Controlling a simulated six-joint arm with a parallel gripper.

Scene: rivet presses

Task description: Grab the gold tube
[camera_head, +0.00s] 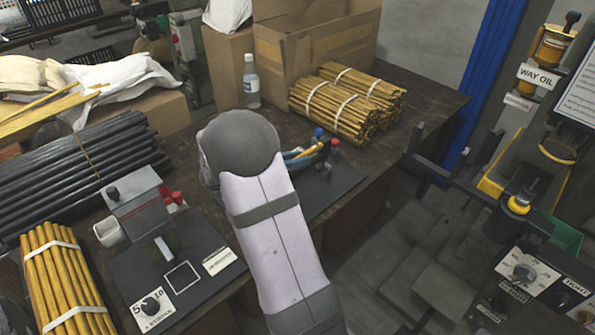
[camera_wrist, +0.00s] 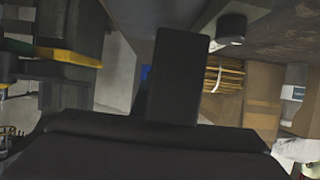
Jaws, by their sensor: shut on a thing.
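Gold tubes stand out in several places in the head view. Bundles tied with white bands (camera_head: 342,107) lie at the back right of the dark table, by a cardboard box. Another banded gold bundle (camera_head: 66,283) is at the front left. Thin loose gold rods (camera_head: 38,113) lie at the far left. A back bundle also shows in the wrist view (camera_wrist: 223,76), apart from my gripper. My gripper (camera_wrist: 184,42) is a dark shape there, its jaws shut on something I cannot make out. In the head view my arm hides the gripper.
Black rods (camera_head: 75,150) lie on the left. A small press (camera_head: 143,208) on a dark plate stands at front centre-left. A bottle (camera_head: 251,82) stands before the cardboard box (camera_head: 318,45). Colored handles (camera_head: 305,153) lie beside my arm. A machine (camera_head: 515,190) stands right, across open floor.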

